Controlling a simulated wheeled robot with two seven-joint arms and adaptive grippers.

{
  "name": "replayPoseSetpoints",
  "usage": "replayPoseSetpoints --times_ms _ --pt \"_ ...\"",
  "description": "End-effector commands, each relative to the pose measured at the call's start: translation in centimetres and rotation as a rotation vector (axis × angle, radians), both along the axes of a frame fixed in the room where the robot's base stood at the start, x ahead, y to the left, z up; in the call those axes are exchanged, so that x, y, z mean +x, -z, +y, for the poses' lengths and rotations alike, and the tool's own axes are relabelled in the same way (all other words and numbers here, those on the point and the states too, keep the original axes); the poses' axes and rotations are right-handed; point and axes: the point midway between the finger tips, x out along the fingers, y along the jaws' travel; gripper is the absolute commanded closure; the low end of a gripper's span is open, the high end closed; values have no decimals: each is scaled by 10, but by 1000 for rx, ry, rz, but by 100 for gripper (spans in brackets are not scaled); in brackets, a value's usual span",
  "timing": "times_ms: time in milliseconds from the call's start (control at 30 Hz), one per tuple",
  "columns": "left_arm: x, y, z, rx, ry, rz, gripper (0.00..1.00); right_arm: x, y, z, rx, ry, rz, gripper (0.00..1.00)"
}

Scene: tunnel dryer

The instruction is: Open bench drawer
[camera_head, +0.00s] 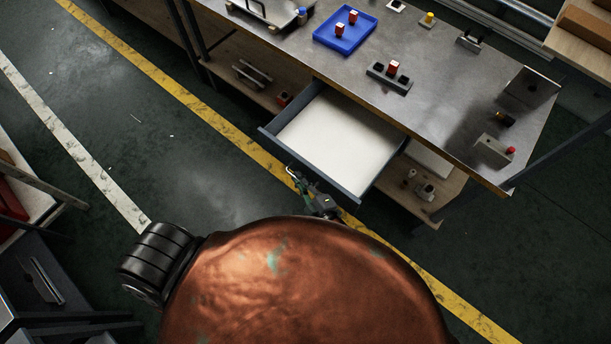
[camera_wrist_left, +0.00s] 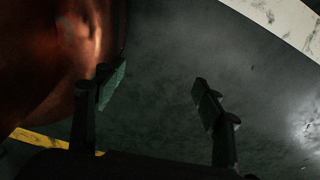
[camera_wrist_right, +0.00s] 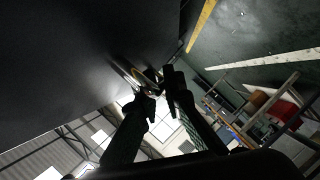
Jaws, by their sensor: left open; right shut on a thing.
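The bench drawer (camera_head: 340,132) is pulled out from under the metal-topped bench (camera_head: 440,92). Its white inside is bare and its grey front panel faces me. My right gripper (camera_head: 298,182) is at the drawer front. In the right wrist view my right gripper (camera_wrist_right: 160,92) is shut on the drawer's bar handle (camera_wrist_right: 137,76). The dark drawer front fills the upper left there. My left gripper (camera_wrist_left: 158,92) is open and empty in the left wrist view, over dark floor beside my copper body. The head view does not show it.
On the bench are a blue tray (camera_head: 326,41) with red pieces, a dark block fixture (camera_head: 376,80) and an upright plate (camera_head: 532,88). A lower shelf (camera_head: 448,206) holds small parts. Open floor with a yellow line (camera_head: 165,88) lies left of the bench.

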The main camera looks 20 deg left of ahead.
Motion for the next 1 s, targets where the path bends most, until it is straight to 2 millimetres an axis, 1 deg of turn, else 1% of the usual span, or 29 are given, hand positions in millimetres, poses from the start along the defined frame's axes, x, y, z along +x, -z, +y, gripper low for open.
replayPoseSetpoints --times_ms 67,100,200,400,567,667,1000 --pt "-1 0 0 0 0 1 37 0 2 -1 -3 0 1 100" --pt "-2 0 0 0 -1 3 37 0 2 -1 -3 0 1 90" --pt "-9 0 1 0 -2 11 37 0 1 -1 -2 1 1 84" --pt "-24 1 2 3 -6 30 37 1 1 -1 -1 2 0 84" --pt "-21 0 4 5 -5 24 37 -3 0 -7 -2 2 0 84" --pt "-19 0 3 4 -5 24 37 -10 -3 -18 -2 2 0 84" --pt "-18 0 2 3 -5 22 37 -50 -18 -73 -2 2 1 84"
